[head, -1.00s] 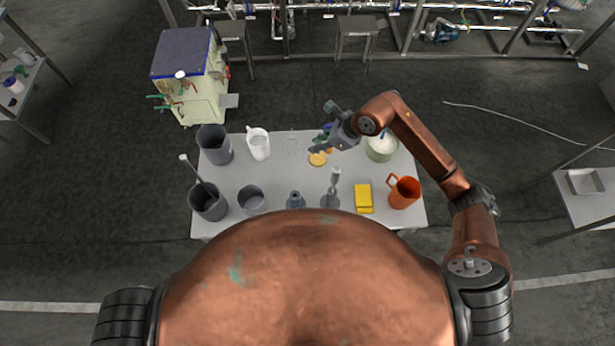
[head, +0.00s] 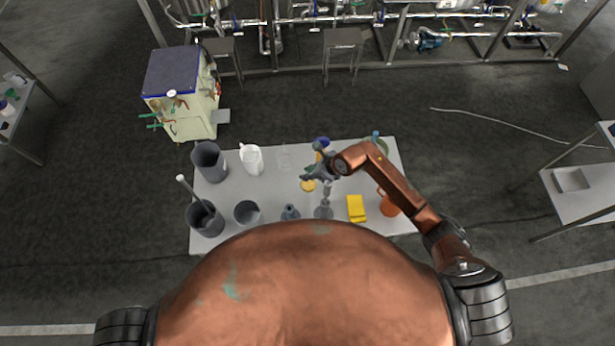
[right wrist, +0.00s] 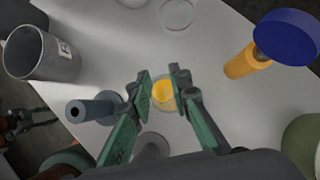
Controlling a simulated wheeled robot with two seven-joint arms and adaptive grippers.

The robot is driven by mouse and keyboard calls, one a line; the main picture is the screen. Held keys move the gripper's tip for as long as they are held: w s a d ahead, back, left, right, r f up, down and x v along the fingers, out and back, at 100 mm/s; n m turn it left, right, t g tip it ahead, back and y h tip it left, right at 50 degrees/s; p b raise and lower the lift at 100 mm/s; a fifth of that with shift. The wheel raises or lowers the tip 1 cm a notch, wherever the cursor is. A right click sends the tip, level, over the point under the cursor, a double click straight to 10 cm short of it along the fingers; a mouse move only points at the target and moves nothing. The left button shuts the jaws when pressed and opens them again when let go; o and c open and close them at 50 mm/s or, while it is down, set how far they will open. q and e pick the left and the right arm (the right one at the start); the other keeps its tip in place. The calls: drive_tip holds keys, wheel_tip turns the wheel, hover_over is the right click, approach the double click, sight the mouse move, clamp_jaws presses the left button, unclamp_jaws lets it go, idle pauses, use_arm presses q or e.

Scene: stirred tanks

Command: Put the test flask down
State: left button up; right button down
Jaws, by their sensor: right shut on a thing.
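The test flask (right wrist: 163,93) is a small clear vessel with yellow in it, seen between the fingers in the right wrist view. In the head view its yellow (head: 308,185) shows just below my right gripper (head: 309,177). My right gripper, also in the right wrist view (right wrist: 163,77), is shut on the flask. The flask is over the middle of the white table (head: 275,188). I cannot tell whether its base touches the table. My left gripper is not in view.
Grey bottles (head: 323,208) stand in front of the gripper. A clear beaker (head: 285,157), white jug (head: 251,160), grey container (head: 247,212), yellow block (head: 356,208) and orange jug (head: 389,204) stand around.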

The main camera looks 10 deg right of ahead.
drive_tip(key=shift+f+p, duration=0.3)
drive_tip(key=shift+f, duration=1.7)
drive_tip(key=shift+f, duration=0.15)
drive_tip(key=c, duration=1.8)
unclamp_jaws()
drive_tip(key=shift+o, duration=0.2)
